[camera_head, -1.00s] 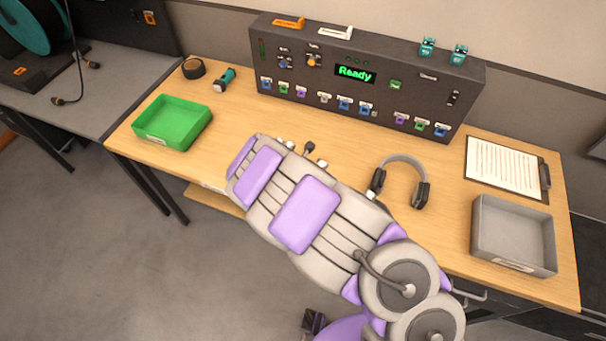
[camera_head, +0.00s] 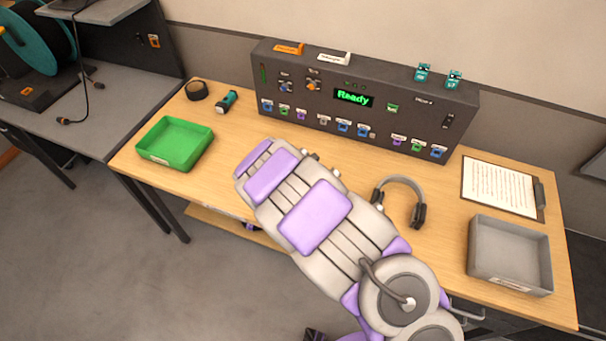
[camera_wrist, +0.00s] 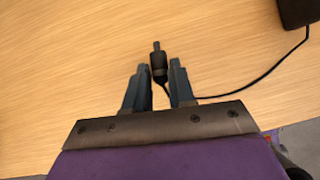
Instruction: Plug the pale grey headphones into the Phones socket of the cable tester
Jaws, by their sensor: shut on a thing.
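The pale grey headphones (camera_head: 399,184) lie on the wooden bench, right of my arm, with dark ear cups. In the wrist view my gripper (camera_wrist: 159,75) is shut on a dark plug (camera_wrist: 158,64), its metal tip pointing away from me. A thin black cable runs from the plug to a dark object (camera_wrist: 298,10) at the top right. In the head view my arm hides the gripper's jaws and the plug. The cable tester (camera_head: 365,110) stands at the back of the bench, its screen reading "Ready". Its socket labels are too small to read.
A green tray (camera_head: 150,160) is at the left and a grey tray (camera_head: 510,281) at the right. A clipboard (camera_head: 500,187) lies behind the grey tray. A tape roll (camera_head: 197,90) and a teal torch (camera_head: 226,102) lie left of the tester. Bench before the tester is partly clear.

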